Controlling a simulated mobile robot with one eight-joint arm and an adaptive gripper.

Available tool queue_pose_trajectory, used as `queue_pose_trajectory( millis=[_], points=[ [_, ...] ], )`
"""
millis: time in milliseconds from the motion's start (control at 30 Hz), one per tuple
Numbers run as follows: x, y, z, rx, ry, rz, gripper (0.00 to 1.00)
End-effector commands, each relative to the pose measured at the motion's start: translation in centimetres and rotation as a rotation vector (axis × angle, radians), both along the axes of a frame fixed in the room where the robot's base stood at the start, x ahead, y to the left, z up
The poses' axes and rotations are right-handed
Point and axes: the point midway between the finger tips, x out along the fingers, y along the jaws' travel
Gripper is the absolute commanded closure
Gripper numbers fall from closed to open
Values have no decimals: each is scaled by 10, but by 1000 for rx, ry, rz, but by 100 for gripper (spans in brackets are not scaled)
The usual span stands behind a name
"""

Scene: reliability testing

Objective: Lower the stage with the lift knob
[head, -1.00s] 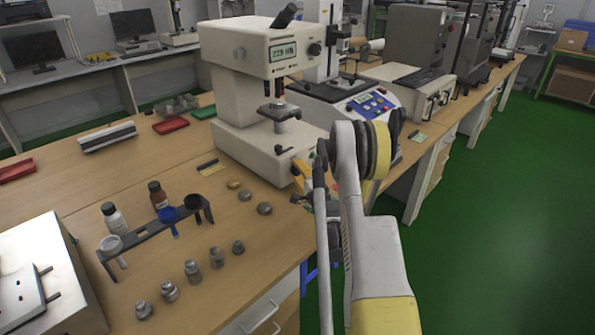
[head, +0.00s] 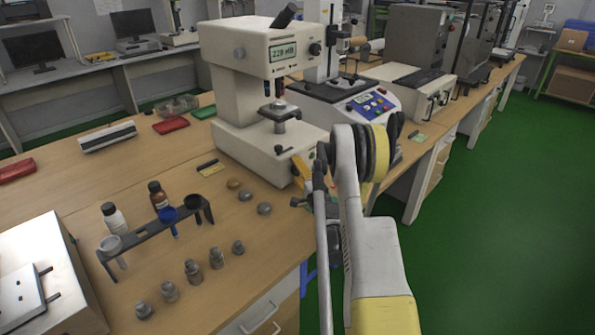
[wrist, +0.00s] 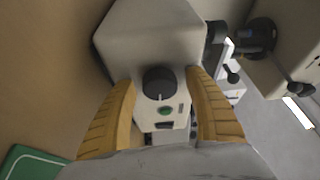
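The benchtop tester (head: 235,95) stands on the wooden bench in the head view, with its small round stage (head: 280,113) on a post under the head. My gripper (head: 300,182) is low at the front right of the tester's base, partly covered by my arm. In the wrist view, a dark round knob (wrist: 159,81) with a pale pointer mark sits on the cream housing (wrist: 150,35); I take it for the lift knob. My gripper (wrist: 163,108) is open, with one yellow finger on each side of the knob. Both fingers look apart from it. The knob is hidden in the head view.
A second instrument (head: 345,98) stands close behind the tester. Green floor lies to the right.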

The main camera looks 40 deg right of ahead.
Motion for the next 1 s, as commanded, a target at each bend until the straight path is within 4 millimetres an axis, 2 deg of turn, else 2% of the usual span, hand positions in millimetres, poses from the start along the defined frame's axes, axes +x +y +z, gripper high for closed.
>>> queue_pose_trajectory(
  millis=[167,267,433,500,567,733,800,1000],
  points=[
    [0,0,1,0,0,0,39],
    [0,0,7,0,0,0,39],
    [0,0,37,0,0,0,39],
    [-1,0,53,0,0,0,24],
    [-1,0,66,3,-2,-1,23],
    [1,4,93,6,-5,10,25],
    [2,6,99,8,-6,12,39],
    [1,2,102,4,-3,5,39]
  ],
)
